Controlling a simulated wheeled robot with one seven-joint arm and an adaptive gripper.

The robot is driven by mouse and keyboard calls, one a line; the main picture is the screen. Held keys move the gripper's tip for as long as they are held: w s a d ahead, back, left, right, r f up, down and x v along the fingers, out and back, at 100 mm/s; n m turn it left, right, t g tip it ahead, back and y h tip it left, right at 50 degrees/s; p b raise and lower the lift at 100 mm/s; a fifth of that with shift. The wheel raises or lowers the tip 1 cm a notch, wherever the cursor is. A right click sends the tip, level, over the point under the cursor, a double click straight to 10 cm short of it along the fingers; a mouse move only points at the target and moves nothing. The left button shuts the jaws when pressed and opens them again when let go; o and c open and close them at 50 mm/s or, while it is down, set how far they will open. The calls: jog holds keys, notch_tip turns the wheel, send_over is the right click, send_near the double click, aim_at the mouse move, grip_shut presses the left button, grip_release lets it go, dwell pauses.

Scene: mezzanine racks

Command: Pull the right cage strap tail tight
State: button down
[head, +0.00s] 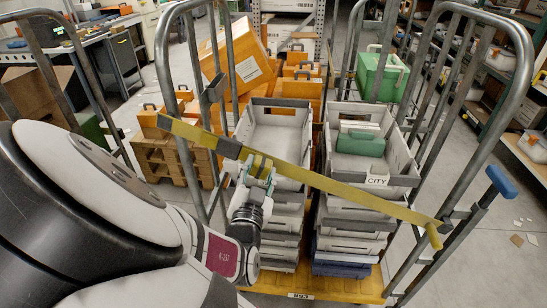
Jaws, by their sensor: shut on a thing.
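A yellow cage strap (340,190) runs slantwise across the front of the roll cage, from the left post down to the right post. A dark buckle (229,148) sits on the strap near its left end. My gripper (257,170) is just below and right of the buckle, close against the strap. It is shut on a short yellow strap tail (258,164); its fingers partly hide the tail. The strap's right end (435,235) curls down at the right post.
Stacked grey crates fill the cage; the top right crate (400,182) holds a green case (360,143). A blue-tipped lever (501,181) stands out at the right. Orange boxes (240,60) on a pallet are behind left.

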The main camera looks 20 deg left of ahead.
jog(key=d+f, duration=0.1)
jog(key=d, duration=0.1)
jog(key=w+d+f, duration=0.1)
jog(key=d, duration=0.1)
jog(key=d+f+b, duration=0.1)
jog(key=d, duration=0.2)
jog(key=shift+w, duration=0.35)
jog(key=c, duration=0.9)
grip_release()
jog(key=shift+d, duration=0.1)
jog(key=shift+r, duration=0.1)
jog(key=shift+s, duration=0.2)
jog(key=v, duration=1.1)
jog(key=shift+s, duration=0.3)
